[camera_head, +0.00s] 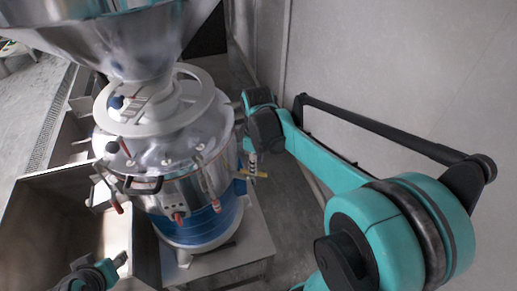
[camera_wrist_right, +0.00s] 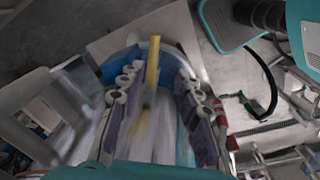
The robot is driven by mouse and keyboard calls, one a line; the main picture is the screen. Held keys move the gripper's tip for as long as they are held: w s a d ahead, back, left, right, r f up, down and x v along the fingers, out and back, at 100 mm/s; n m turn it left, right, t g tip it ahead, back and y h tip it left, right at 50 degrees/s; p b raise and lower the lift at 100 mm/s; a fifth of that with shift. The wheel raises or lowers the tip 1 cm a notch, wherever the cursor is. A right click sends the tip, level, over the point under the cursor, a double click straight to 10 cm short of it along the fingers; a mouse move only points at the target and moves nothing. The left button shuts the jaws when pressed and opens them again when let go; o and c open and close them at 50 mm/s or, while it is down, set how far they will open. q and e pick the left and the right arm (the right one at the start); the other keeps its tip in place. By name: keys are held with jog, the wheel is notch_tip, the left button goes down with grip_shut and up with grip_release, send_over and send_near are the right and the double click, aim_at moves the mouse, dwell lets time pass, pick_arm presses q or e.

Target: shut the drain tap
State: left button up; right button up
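The drain tap shows as a thin yellow handle (camera_head: 255,174) low on the right side of the grinder in the head view. In the right wrist view the yellow handle (camera_wrist_right: 153,62) stands upright between the finger pads, with visible gaps on both sides. My right gripper (camera_wrist_right: 157,78) is open, its two padded fingers apart around the handle. In the head view the right gripper (camera_head: 251,160) points down beside the drum, just above the handle. My left gripper (camera_head: 119,261) is at the bottom left, partly cut off; its finger state is unclear. The tap's body is mostly hidden.
The grinder's metal drum (camera_head: 172,190) with a blue lower band stands on a metal base (camera_head: 235,262). A steel hopper (camera_head: 130,42) overhangs it. A metal bin (camera_head: 60,215) is on the left. A pale wall (camera_head: 400,60) rises on the right, with a narrow floor gap between.

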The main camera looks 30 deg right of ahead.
jog(key=shift+w+d+r+n+p, duration=0.15)
jog(key=shift+w+d+r+p, duration=0.15)
jog(key=shift+r, duration=0.15)
jog(key=shift+w+d+r+n+p, duration=0.15)
jog(key=shift+w+d+r+p, duration=0.1)
jog(key=shift+r, duration=0.2)
jog(key=shift+d+r+g, duration=0.15)
jog(key=shift+g, duration=0.15)
jog(key=shift+s+n, duration=0.15)
jog(key=shift+n, duration=0.15)
notch_tip(320, 180, down, 7)
jog(key=shift+r+b, duration=0.2)
jog(key=shift+b, duration=0.1)
pick_arm(q)
jog(key=shift+s+r, duration=0.1)
jog(key=shift+r, duration=0.8)
pick_arm(e)
jog(key=shift+f, duration=0.65)
grip_shut()
